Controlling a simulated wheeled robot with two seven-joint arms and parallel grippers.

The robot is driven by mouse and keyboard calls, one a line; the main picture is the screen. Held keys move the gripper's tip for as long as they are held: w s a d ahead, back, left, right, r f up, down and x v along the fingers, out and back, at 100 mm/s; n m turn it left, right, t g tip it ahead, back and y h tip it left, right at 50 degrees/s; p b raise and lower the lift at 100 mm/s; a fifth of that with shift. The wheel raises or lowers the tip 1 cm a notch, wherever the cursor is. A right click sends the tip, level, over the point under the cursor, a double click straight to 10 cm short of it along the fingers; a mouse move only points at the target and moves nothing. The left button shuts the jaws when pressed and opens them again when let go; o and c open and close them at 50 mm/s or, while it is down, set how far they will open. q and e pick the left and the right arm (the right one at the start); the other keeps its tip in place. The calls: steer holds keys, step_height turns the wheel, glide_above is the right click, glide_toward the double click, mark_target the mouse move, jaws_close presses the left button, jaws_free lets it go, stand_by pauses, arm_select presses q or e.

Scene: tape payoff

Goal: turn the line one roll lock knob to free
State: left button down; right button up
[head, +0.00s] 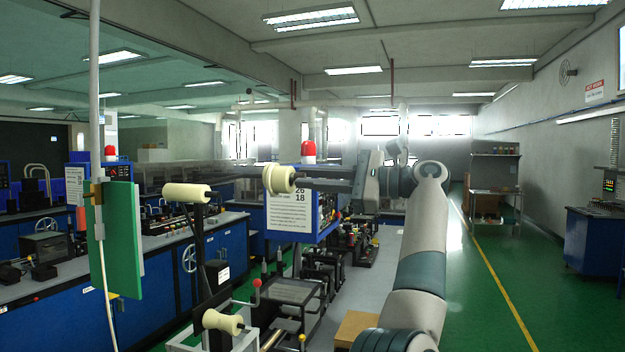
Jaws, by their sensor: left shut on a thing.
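My left gripper (298,184) reaches in from the right, its long dark fingers pointing left. It is shut on a cream, round, flanged piece (277,179), which looks like the roll's lock knob. The fingers hide part of its right side, and I cannot tell which way it is turned. A cream roll (186,193) sits on a dark post to the left. Another cream roll (222,322) is low at the front. My right gripper is not in view.
A printed white sign (289,212) on a blue panel is just behind the gripper. A green plate (118,240) hangs on a pole at left. A red-knobbed lever (256,283) stands below. Blue benches (180,282) line the left.

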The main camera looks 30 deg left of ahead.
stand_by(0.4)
arm_select(q)
steer(key=c, duration=1.7)
jaws_free()
steer(key=shift+o, duration=0.2)
steer(key=p+v, duration=0.8)
steer(key=v, duration=0.9)
steer(key=shift+d, duration=0.2)
steer(key=shift+f, duration=0.1)
